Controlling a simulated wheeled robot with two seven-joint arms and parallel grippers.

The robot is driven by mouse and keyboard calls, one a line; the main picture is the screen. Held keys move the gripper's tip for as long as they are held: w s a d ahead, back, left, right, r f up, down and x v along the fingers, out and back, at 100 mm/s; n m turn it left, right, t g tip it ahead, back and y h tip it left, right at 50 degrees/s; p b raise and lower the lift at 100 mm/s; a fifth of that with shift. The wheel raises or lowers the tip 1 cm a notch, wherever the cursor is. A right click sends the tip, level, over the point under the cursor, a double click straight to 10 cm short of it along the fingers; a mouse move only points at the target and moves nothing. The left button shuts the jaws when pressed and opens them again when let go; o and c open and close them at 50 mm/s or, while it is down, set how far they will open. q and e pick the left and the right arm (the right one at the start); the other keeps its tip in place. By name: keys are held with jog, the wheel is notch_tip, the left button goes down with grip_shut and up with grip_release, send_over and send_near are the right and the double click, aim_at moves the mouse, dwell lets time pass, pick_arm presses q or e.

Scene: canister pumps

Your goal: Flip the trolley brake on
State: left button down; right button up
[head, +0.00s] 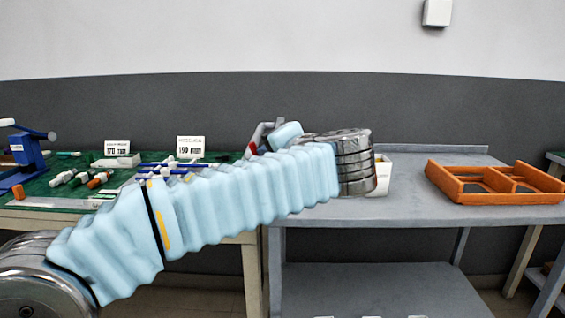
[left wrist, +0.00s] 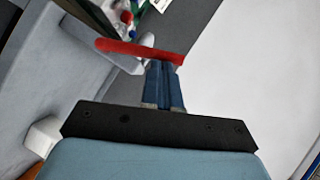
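The grey trolley (head: 420,208) stands right of centre, with a flat top and a lower shelf. A red lever (head: 252,149) shows beside its left end, partly behind my left arm. In the left wrist view the red lever (left wrist: 125,48) lies across a pale grey bracket (left wrist: 127,64). My left gripper (left wrist: 164,68) has its two blue fingers together, with no object visible between them. Its tips are at the right end of the lever; I cannot tell whether they touch. In the head view my arm hides the fingers. My right gripper is not in view.
An orange divided tray (head: 497,196) sits on the right of the trolley top. A white bin (head: 384,174) stands behind my left wrist. To the left is a green-topped bench (head: 48,190) with small parts, label cards (head: 190,146) and a blue tool (head: 25,152).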

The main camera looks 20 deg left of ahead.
pick_arm(q)
jog(key=shift+s+a+f+n+h+b, duration=0.2)
jog(key=shift+a+f+n+h+b, duration=0.1)
jog(key=shift+a+n+h+b, duration=0.5)
jog(key=shift+s+a+f+n+h+b, duration=0.25)
jog(key=shift+a+n+h+b, duration=0.4)
jog(key=shift+a+b, duration=0.1)
jog(key=shift+s+a+f+n+h+b, duration=0.2)
jog(key=shift+a+f+n+h+b, duration=0.1)
jog(key=shift+a+n+h+b, duration=0.45)
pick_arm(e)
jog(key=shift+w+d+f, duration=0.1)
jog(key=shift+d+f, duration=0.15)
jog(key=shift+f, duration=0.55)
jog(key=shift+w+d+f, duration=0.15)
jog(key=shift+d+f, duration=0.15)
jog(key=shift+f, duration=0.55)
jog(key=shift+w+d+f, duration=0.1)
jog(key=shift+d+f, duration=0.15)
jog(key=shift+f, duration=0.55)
pick_arm(q)
jog(key=shift+a, duration=0.15)
